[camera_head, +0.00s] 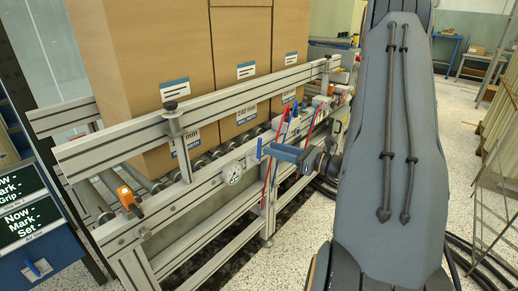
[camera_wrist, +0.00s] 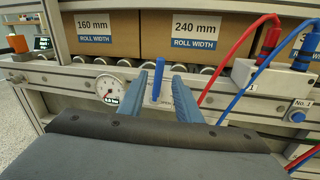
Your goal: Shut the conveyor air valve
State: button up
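The air valve shows as a blue upright lever (camera_wrist: 158,78) on the conveyor's side rail in the wrist view. It also shows in the head view (camera_head: 259,148). My gripper (camera_wrist: 160,84) is open, with one blue-grey finger on each side of the lever. The lever stands between the fingertips with gaps visible; I cannot tell how deep it sits between them. In the head view my gripper (camera_head: 276,151) reaches the rail from the right. A round white pressure gauge (camera_wrist: 111,88) is just left of the lever, also in the head view (camera_head: 232,173). The valve body is partly hidden.
Large cardboard boxes (camera_head: 157,60) stand on the conveyor rollers behind the rail (camera_head: 200,190). Red and blue hoses (camera_wrist: 243,58) run from a grey box (camera_wrist: 272,78) right of my gripper. An orange device (camera_head: 128,198) sits on the rail's near end.

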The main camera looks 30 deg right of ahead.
aim_at(260, 146)
jog(key=x, duration=0.6)
jog(key=shift+a, duration=0.15)
grip_shut()
